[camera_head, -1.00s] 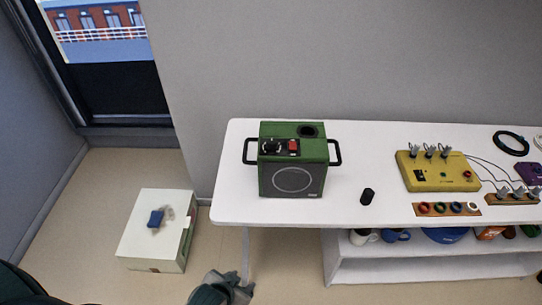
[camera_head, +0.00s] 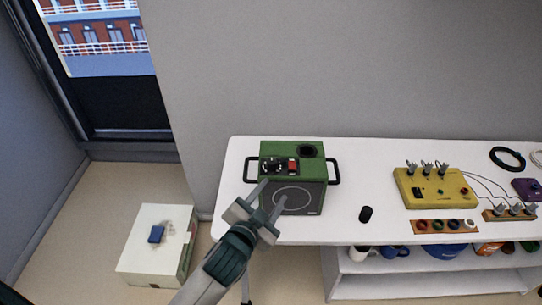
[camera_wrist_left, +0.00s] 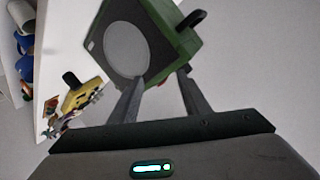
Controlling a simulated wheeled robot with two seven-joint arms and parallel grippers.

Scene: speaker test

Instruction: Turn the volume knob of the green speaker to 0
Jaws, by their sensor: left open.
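The green speaker (camera_head: 312,168) stands upright on the white table (camera_head: 355,170), with black side handles, a round hole in its top and a grey round grille on its front. A black knob (camera_head: 273,165) sits on a dark panel on its top, beside a red part (camera_head: 293,166). The knob's setting is too small to read. My left gripper (camera_head: 275,193) is open and empty in front of the speaker's face, its fingers pointing up toward it. In the left wrist view, the speaker (camera_wrist_left: 165,40) lies beyond the spread fingers (camera_wrist_left: 158,83). My right gripper is not in view.
A small black cylinder (camera_head: 366,214) stands right of the speaker. A yellow box (camera_head: 438,189) with wired plugs stands farther right, near ringed strips (camera_head: 443,227). A shelf (camera_head: 400,264) with mugs is below. A white box (camera_head: 150,245) sits on the floor at left.

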